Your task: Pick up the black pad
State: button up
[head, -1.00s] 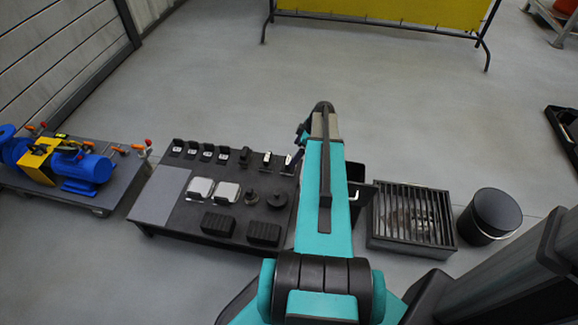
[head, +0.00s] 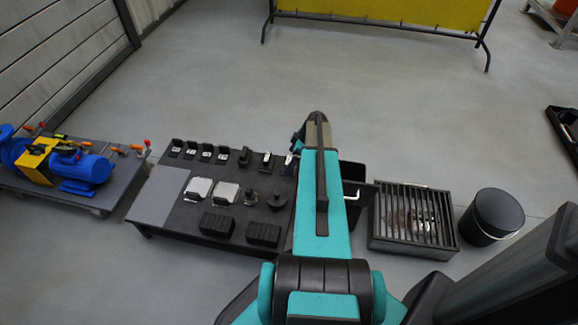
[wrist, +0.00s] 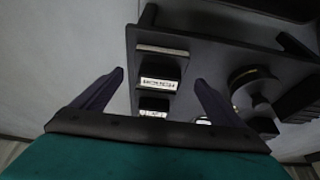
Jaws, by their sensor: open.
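Two ribbed black blocks, either of which may be the black pad, lie at the front of the dark table (head: 180,215) in the head view: a left one (head: 217,224) and a right one (head: 264,234). I cannot tell which is meant. A dark ribbed shape (wrist: 300,100) shows at the right edge of the wrist view. My gripper (wrist: 159,76) is open and empty, its two fingers spread. A black holder with a white label (wrist: 160,84) appears between the fingers, apart from them. In the head view my arm hides the gripper and the table's right part.
Small labelled black holders (head: 207,152) line the table's back. Two light square plates (head: 199,189) and two dark round parts (head: 276,200) lie mid-table. A slatted crate (head: 412,215) and a black drum (head: 492,216) stand right. A blue pump (head: 85,168) is left.

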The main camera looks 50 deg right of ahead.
aim_at(288, 162)
jog(key=shift+b+x, duration=0.35)
jog(key=shift+x, duration=1.3)
jog(key=shift+c, duration=0.4)
jog(key=shift+d, duration=0.1)
jog(key=c, duration=1.1)
